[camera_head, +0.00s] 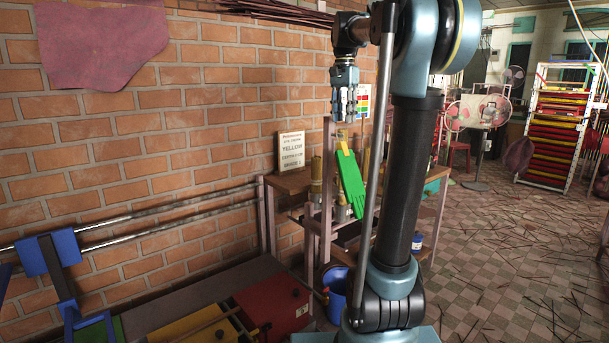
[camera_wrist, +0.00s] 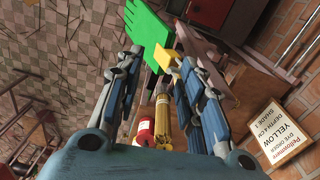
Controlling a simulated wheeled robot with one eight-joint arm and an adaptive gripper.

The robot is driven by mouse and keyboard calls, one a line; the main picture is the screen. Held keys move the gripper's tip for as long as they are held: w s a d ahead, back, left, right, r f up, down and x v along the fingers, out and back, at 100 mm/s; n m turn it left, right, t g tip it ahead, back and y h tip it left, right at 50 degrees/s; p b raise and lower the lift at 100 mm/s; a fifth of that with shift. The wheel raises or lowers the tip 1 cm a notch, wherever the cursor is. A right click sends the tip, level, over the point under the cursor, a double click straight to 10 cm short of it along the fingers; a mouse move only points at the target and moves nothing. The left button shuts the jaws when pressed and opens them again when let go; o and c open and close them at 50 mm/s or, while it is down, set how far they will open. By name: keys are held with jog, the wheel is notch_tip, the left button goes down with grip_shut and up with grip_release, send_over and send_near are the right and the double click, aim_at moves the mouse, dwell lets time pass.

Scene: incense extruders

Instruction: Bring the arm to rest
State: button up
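My gripper (camera_head: 348,117) hangs pointing down from my raised arm, in front of the brick wall in the head view. In the wrist view my gripper (camera_wrist: 155,57) has its fingers spread apart. A green hand-shaped piece (camera_head: 351,184) with a yellow end (camera_head: 342,139) is just below the fingertips, tilted. The wrist view shows the green piece (camera_wrist: 148,32) beyond the fingertips, its yellow end (camera_wrist: 166,61) close to the right finger. I cannot tell whether they touch. No object is visibly clamped between the fingers.
A wooden stand (camera_head: 290,182) below carries a "YELLOW" sign (camera_head: 291,152). The wrist view shows a yellow stick bundle (camera_wrist: 163,117) and a red cylinder (camera_wrist: 145,133) under the gripper. Boxes (camera_head: 273,300) lie low at front. Sticks litter the open tiled floor (camera_head: 500,270) at right.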

jog(key=s+f+n+t, duration=0.1)
jog(key=s+f+n, duration=0.3)
jog(key=s+f, duration=1.1)
jog(key=s+d+f+n+t, duration=0.1)
jog(key=s+f+n, duration=0.4)
jog(key=s+f, duration=1.1)
notch_tip(320, 180, down, 7)
jog(key=shift+d+r+n, duration=0.1)
jog(key=shift+d+n, duration=0.1)
jog(key=shift+n, duration=0.1)
jog(key=shift+w, duration=0.1)
jog(key=shift+w+f, duration=0.2)
jog(key=shift+w, duration=0.15)
